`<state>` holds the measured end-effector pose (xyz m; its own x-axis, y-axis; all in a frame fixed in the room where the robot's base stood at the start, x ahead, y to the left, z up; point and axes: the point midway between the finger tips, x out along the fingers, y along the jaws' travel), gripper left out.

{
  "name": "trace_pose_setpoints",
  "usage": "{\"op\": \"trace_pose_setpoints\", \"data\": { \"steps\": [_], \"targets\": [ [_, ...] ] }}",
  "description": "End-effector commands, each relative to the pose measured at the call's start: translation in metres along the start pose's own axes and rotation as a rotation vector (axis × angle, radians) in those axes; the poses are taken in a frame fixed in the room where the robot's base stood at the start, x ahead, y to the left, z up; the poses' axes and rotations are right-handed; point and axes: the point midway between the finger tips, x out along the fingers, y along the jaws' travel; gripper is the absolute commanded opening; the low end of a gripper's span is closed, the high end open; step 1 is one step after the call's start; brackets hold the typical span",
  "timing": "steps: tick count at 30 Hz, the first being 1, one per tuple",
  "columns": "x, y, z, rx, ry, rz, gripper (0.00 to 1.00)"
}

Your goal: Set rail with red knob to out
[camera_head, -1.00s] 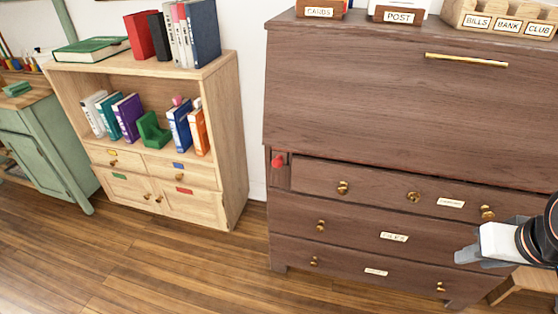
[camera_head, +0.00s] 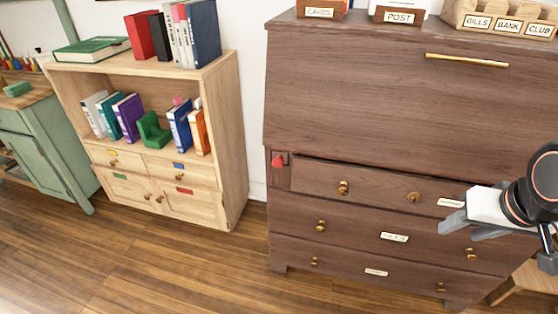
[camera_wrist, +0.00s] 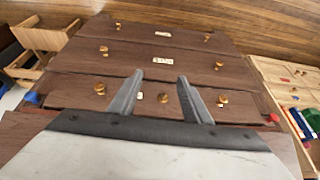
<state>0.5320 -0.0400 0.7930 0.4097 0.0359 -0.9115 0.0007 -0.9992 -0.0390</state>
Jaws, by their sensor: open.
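The red knob (camera_head: 279,161) sits on the narrow rail front (camera_head: 281,180), left of the top drawer (camera_head: 380,187) of the dark wooden bureau (camera_head: 390,95). The rail looks pushed in, roughly level with the bureau front. In the wrist view, where the bureau appears upside down, the red knob (camera_wrist: 273,117) is at the right and a blue knob (camera_wrist: 33,97) at the left. My gripper (camera_head: 452,223) is open and empty at the bureau's right side in the head view, well apart from the red knob. Its fingers also show in the wrist view (camera_wrist: 160,80), near the top drawer's middle.
The closed lid with a brass handle (camera_head: 466,60) is above the drawers. Brass knobs stick out from the drawers. A light bookcase (camera_head: 232,130) stands to the left. A wooden stool or chair (camera_head: 525,285) is at lower right. Floor before the bureau's left is clear.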

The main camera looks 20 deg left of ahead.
Motion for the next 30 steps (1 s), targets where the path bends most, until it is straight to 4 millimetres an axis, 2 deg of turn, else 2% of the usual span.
{"op": "trace_pose_setpoints", "data": {
  "steps": [1, 6, 11, 15, 22, 27, 30],
  "targets": [
    [-0.002, -0.012, -0.014, -0.005, -0.001, -0.012, 0.44],
    [-0.007, -0.054, -0.056, 0.012, 0.005, -0.049, 0.44],
    [-0.011, -0.101, -0.089, 0.028, 0.005, -0.082, 0.44],
    [-0.013, -0.149, -0.113, 0.044, 0.004, -0.116, 0.44],
    [-0.018, -0.239, -0.139, 0.067, -0.004, -0.171, 0.44],
    [-0.021, -0.309, -0.145, 0.085, -0.015, -0.21, 0.44],
    [-0.024, -0.343, -0.144, 0.094, -0.021, -0.231, 0.44]
  ]
}}
